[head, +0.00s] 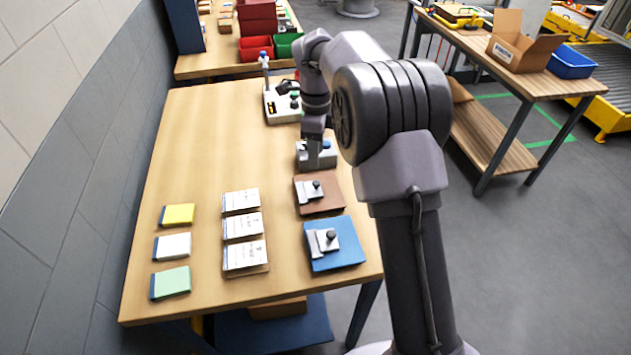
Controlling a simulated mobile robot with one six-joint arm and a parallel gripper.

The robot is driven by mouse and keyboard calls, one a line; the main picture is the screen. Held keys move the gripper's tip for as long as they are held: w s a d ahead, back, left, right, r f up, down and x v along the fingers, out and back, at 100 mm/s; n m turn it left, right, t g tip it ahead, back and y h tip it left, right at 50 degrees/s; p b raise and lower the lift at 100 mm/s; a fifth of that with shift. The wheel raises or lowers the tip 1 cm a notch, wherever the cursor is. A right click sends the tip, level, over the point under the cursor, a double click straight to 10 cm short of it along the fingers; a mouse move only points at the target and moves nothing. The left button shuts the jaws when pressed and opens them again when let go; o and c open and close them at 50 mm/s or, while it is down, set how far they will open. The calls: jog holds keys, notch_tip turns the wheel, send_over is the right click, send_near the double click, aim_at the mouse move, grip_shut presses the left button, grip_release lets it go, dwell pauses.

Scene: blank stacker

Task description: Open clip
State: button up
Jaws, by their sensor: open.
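A blue board with a metal clip (347,255) lies near the table's front right. A brown board with a similar clip (331,203) lies just behind it. A grey-blue block or board (302,156) lies behind the brown one, partly hidden by my arm. My gripper (318,163) points down at this third piece and is open. Its fingertips are small and dark here, so I cannot tell whether they touch it. Whether each clip is raised or pressed down is too small to tell.
Three printed card stacks (242,226) lie left of the boards. Yellow (179,215), white (174,247) and green (172,283) pads line the table's left. A device with buttons (281,104) stands at the back. The table (190,130) is clear at the middle left.

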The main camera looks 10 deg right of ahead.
aim_at(316, 182)
notch_tip(316, 182, down, 10)
jog(key=b, duration=0.2)
jog(key=shift+r+b, duration=0.25)
jog(key=shift+b, duration=0.1)
grip_shut()
